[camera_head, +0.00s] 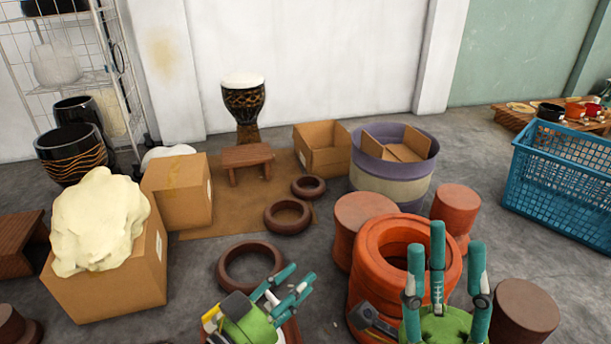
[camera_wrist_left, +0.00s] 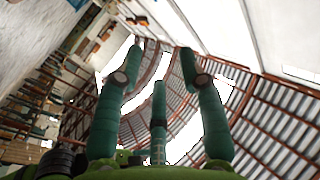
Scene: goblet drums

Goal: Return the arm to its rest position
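My left gripper (camera_head: 286,288) is low in the middle of the head view, its green body and teal fingers tilted up to the right. In the left wrist view the left gripper (camera_wrist_left: 160,75) has its fingers spread with nothing between them, and it faces the roof. My right gripper (camera_head: 444,262) is at the lower right of the head view. Its three teal fingers point up, apart and empty, in front of the stacked orange rings (camera_head: 372,268). Neither gripper is seen holding anything. The arms behind the grippers are mostly out of view.
A goblet drum (camera_head: 244,105) stands by the wall behind a small wooden stool (camera_head: 247,157). Dark rings (camera_head: 288,217) lie on the floor. A box with a cream lump (camera_head: 110,290) is left; a blue crate (camera_head: 560,185) is right.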

